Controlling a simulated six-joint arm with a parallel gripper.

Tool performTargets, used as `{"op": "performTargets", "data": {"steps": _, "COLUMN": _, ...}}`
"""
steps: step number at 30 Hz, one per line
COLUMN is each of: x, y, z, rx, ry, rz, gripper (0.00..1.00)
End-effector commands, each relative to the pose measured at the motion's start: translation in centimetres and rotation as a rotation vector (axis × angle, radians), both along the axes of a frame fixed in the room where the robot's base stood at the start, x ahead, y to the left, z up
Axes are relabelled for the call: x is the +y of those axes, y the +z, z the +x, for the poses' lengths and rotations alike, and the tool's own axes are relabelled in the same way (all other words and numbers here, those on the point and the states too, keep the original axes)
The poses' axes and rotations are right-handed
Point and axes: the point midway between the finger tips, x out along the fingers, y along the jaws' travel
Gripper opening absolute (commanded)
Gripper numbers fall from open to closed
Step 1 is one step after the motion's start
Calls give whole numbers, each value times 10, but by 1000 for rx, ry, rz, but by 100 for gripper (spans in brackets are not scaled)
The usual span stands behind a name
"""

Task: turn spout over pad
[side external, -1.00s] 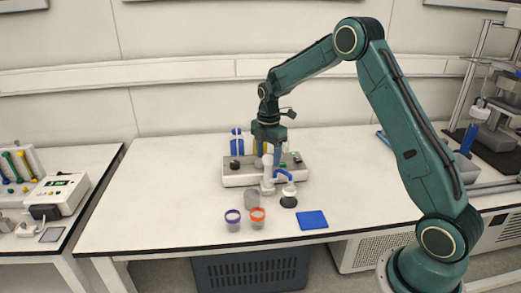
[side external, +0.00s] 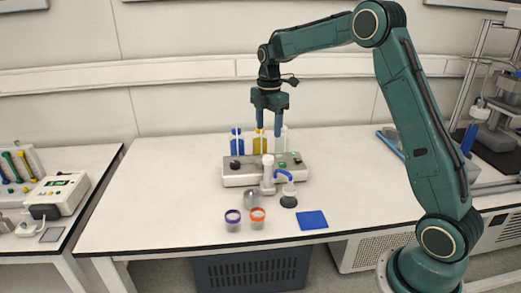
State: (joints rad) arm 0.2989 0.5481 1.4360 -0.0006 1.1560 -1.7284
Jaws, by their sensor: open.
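A blue spout (side external: 284,175) extends to the right from a white upright post (side external: 268,170) in front of the grey-white unit (side external: 240,172). The spout's end is over a white-topped vessel with a dark base (side external: 289,198). A blue square pad (side external: 313,220) lies flat on the bench, in front and to the right of the spout. My gripper (side external: 269,134) points down, open and empty, in the air above the unit and the post.
Bottles with blue (side external: 237,144), yellow (side external: 260,144) and pale contents stand behind the unit. A purple-rimmed jar (side external: 233,219), an orange-rimmed jar (side external: 257,217) and a clear grey vessel (side external: 252,199) stand in front. The bench (side external: 155,190) is clear to the left.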

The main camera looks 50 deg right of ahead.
Motion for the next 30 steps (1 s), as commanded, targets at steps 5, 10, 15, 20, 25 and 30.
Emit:
{"op": "performTargets", "data": {"steps": 5, "x": 0, "y": 23, "z": 0, "rx": -2, "ry": 1, "rz": 0, "gripper": 56}}
{"op": "performTargets", "data": {"steps": 10, "x": 0, "y": 34, "z": 0, "rx": -1, "ry": 1, "rz": 0, "gripper": 56}}
{"op": "performTargets", "data": {"steps": 15, "x": 0, "y": 37, "z": 0, "rx": 0, "ry": 1, "rz": 0, "gripper": 56}}
{"op": "performTargets", "data": {"steps": 20, "x": 0, "y": 37, "z": 0, "rx": 0, "ry": 1, "rz": 0, "gripper": 56}}
{"op": "performTargets", "data": {"steps": 25, "x": 2, "y": 38, "z": -1, "rx": -3, "ry": -6, "rz": 0, "gripper": 56}}
{"op": "performTargets", "data": {"steps": 30, "x": 9, "y": 49, "z": -10, "rx": -20, "ry": -52, "rz": -5, "gripper": 56}}
